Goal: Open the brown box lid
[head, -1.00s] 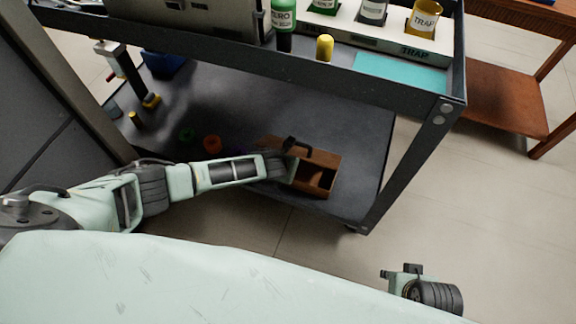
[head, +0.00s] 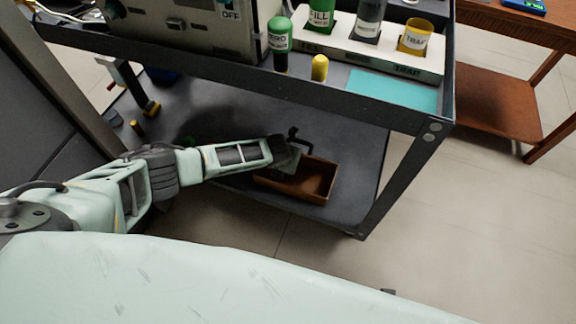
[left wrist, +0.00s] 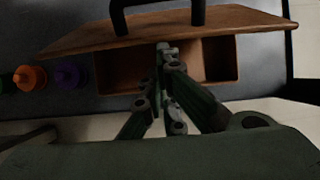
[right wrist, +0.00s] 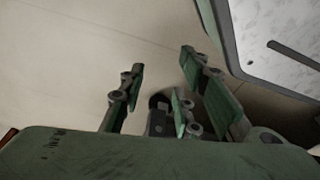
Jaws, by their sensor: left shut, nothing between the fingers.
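The brown box (head: 325,180) is on the lower shelf of the dark cart, and its inside shows. In the left wrist view the box (left wrist: 120,73) lies under its brown lid (left wrist: 225,22), which is raised and tilted above the opening. The lid's black handle (head: 294,134) shows at the back of the box. My left gripper (left wrist: 166,48) is shut and empty, its fingertips at the lid's lower edge over the opening; contact is hard to tell. My right gripper (right wrist: 160,70) is open and empty, above bare floor, far from the box.
Orange (left wrist: 30,77) and purple (left wrist: 68,75) pieces lie on the shelf beside the box. The cart's upper shelf edge (head: 250,70) and corner post (head: 400,175) frame the lower shelf. Bottles stand in a white rack (head: 385,55) above.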

